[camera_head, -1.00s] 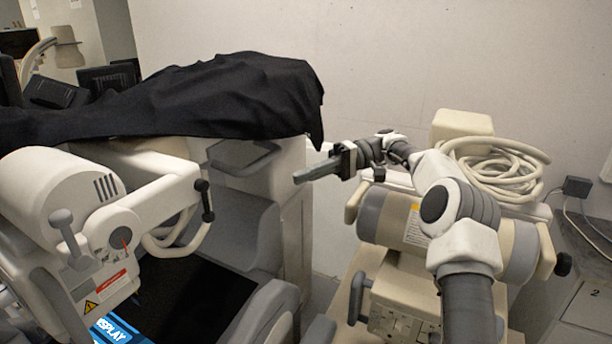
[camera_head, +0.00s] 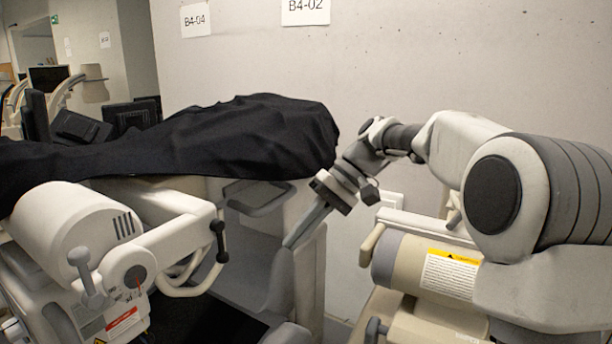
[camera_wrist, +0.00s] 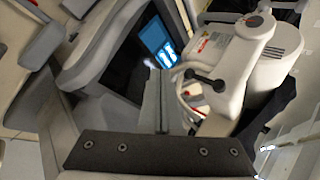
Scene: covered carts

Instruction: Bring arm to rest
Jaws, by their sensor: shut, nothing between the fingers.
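My gripper (camera_head: 306,226) is shut and empty, with its fingers together and pointing down and to the left in the head view. It hangs in front of the left cart's near side, beside the right end of a black cloth (camera_head: 240,135). My arm reaches in from the right with its elbow raised close to the camera. In the wrist view, my gripper's closed fingers (camera_wrist: 157,98) point toward the cart's dark recess and a lit blue display (camera_wrist: 157,42).
The covered cart (camera_head: 70,225), with a white cylinder housing and levers, fills the left. A second cart (camera_head: 430,268) with a yellow label stands at the right, under my arm. A bare wall (camera_head: 400,60) with paper signs is behind.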

